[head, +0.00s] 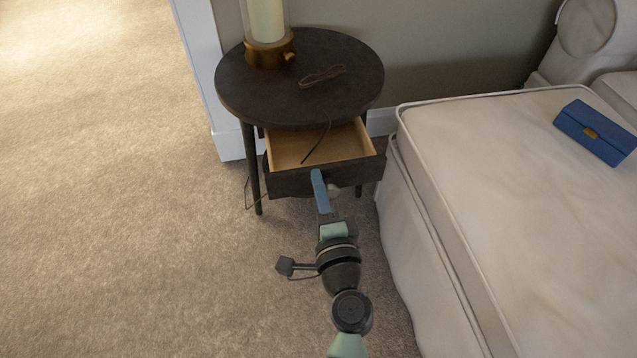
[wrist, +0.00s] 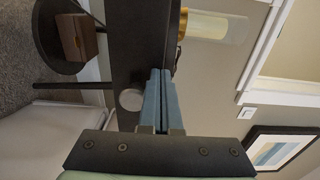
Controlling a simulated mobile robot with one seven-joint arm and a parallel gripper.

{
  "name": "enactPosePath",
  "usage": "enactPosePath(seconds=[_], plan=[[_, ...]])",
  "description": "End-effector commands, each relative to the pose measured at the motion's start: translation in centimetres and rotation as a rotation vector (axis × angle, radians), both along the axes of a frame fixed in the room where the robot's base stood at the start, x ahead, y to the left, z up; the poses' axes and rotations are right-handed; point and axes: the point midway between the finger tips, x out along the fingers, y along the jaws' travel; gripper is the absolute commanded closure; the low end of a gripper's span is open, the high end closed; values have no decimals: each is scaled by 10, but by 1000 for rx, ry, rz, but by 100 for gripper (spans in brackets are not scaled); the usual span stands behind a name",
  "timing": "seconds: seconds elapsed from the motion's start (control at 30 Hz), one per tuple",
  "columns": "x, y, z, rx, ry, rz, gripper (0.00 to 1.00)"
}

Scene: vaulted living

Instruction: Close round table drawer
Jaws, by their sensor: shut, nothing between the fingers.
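The round table (head: 235,90) is dark, with a drawer (head: 285,185) standing open toward me, its pale wooden inside showing. A round knob (head: 334,189) sits on the dark drawer front, partly hidden by my gripper. In the wrist view the dark drawer front (wrist: 140,45) fills the middle, with the knob (wrist: 131,99) just left of the fingers. My gripper (head: 317,174) has its blue fingers shut together and empty, at the drawer front beside the knob. It also shows in the wrist view (wrist: 160,75). I cannot tell whether the fingertips touch the drawer front.
A white sofa (head: 470,230) with a blue box (head: 597,132) stands close on the right. Open carpet (head: 110,200) lies to the left.

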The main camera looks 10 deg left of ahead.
Motion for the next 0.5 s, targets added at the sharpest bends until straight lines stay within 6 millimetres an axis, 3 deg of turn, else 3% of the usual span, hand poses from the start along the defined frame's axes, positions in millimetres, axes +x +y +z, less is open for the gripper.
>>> enactPosePath(seconds=[0.3, 0.5], plan=[[53, 17, -2, 0, -2, 1, 100], [76, 25, 0, -1, -1, 1, 100]])
